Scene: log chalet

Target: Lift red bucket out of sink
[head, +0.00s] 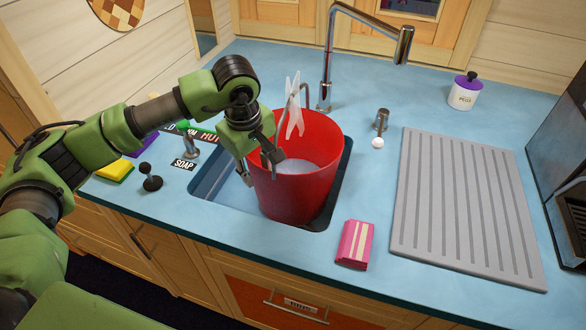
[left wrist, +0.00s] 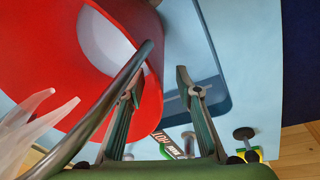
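The red bucket (head: 290,190) stands upright in the sink (head: 210,182), with pale contents inside it. Its grey metal handle (left wrist: 105,110) crosses the left wrist view, passing in front of one finger. My left gripper (head: 259,170) is at the bucket's left rim, one finger over the rim and the other outside. In the left wrist view, the fingers (left wrist: 160,80) are apart, with part of the red wall between them. Whether either finger touches the bucket is unclear. My right gripper is not in view.
The tall tap (head: 328,60) stands behind. A pink packet (head: 355,244) lies in front right, a grey draining board (head: 460,205) at right. A soap dispenser and sponge (head: 115,170) are left.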

